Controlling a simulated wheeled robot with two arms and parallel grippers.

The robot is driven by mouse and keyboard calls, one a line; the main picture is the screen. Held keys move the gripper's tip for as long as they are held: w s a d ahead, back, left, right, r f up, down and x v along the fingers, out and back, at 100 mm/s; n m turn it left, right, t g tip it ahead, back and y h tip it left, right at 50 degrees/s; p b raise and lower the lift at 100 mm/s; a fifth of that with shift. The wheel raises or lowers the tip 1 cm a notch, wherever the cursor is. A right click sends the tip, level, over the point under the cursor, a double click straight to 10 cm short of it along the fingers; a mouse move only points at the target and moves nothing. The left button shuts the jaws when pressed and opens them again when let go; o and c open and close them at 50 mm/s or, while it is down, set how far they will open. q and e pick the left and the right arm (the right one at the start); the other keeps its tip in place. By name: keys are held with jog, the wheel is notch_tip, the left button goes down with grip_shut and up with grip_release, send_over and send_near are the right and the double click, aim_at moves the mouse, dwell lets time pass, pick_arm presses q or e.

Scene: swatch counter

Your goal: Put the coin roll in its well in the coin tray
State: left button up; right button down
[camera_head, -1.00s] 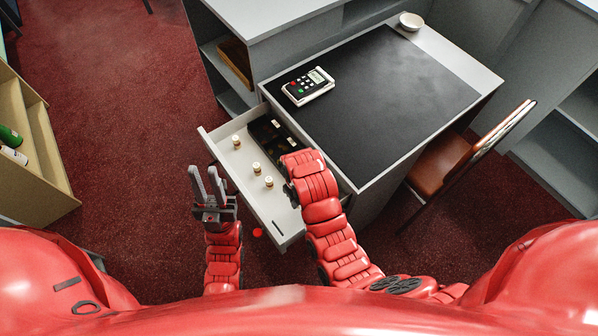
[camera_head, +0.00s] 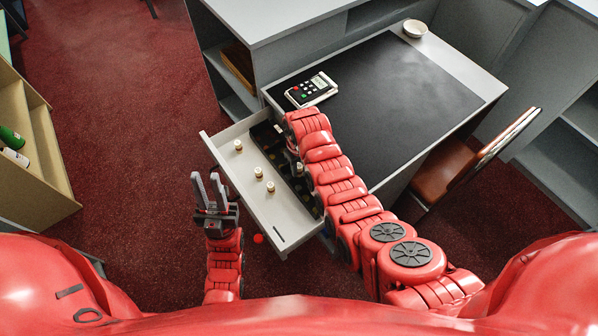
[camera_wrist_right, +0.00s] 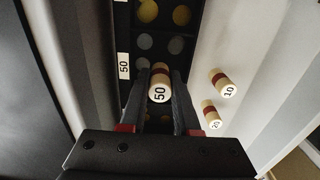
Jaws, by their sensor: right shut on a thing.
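The coin roll (camera_wrist_right: 160,84), cream with a dark red band and marked 50, is between the fingers of my right gripper (camera_wrist_right: 161,82), which is shut on it. It is over the black coin tray (camera_wrist_right: 159,31), whose wells show yellow and grey discs; a white 50 label (camera_wrist_right: 124,66) is at the tray's left edge. I cannot tell whether the roll touches the tray. My left gripper (camera_head: 208,187) is open and empty, left of the drawer.
Three other rolls stand on the drawer floor, including a 10 roll (camera_wrist_right: 221,84) and a 20 roll (camera_wrist_right: 211,114). The drawer (camera_head: 285,222) is pulled out from the desk (camera_head: 400,90). A card terminal (camera_head: 311,90), a bowl (camera_head: 415,28) and a chair (camera_head: 450,170) are around it.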

aim_at(299, 173)
jog(key=shift+w+f, duration=0.1)
jog(key=shift+w, duration=0.05)
jog(key=shift+f+p, duration=0.3)
jog(key=shift+f, duration=1.4)
jog(key=shift+f, duration=0.2)
jog(key=c, duration=0.6)
grip_release()
jog(key=shift+r, duration=0.1)
jog(key=shift+c, duration=0.2)
jog(key=shift+r, duration=0.25)
